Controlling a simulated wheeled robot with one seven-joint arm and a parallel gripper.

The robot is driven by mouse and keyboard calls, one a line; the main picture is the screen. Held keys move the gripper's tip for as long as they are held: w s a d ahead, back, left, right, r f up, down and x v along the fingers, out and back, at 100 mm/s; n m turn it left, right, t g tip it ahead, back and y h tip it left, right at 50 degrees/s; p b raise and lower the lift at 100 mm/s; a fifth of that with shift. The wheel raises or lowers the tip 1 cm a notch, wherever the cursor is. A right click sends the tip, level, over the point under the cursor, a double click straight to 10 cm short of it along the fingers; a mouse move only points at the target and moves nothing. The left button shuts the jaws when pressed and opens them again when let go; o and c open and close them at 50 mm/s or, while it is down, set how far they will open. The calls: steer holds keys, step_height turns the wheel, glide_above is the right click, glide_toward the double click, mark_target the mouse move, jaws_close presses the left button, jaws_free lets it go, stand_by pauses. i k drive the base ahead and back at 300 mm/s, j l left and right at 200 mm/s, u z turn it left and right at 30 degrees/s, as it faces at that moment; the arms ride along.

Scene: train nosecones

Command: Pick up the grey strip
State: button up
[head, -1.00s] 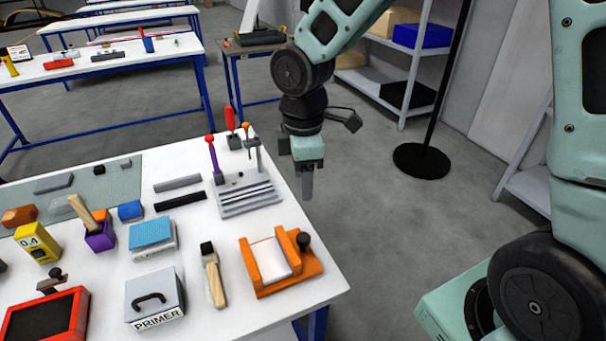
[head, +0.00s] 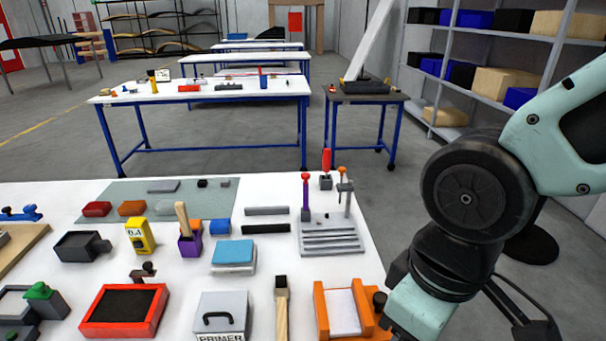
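The grey strip (head: 267,210) lies flat on the white table, left of the grey slotted holder (head: 332,236). A black strip (head: 265,228) lies just in front of it, roughly parallel. My gripper (head: 420,310) is at the lower right, beyond the table's right edge, well to the right of and nearer than the grey strip. Only its mint housing shows; the fingers are cut off by the bottom of the picture, so whether it is open or shut is hidden.
A blue-topped block (head: 234,253), a purple cup (head: 190,240) and an orange fixture (head: 345,308) stand nearer. A grey-green mat (head: 110,194) lies left.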

mark_target(282, 210)
steer(key=j+u, duration=0.1)
steer(key=j, duration=0.65)
steer(key=j+u, duration=0.15)
steer(key=j, duration=0.6)
steer(key=i+j+u, duration=0.1)
steer(key=i, duration=0.3)
steer(key=i+j+u, duration=0.1)
steer(key=i+j, duration=0.2)
steer(key=i+l, duration=0.1)
steer(key=i, duration=0.25)
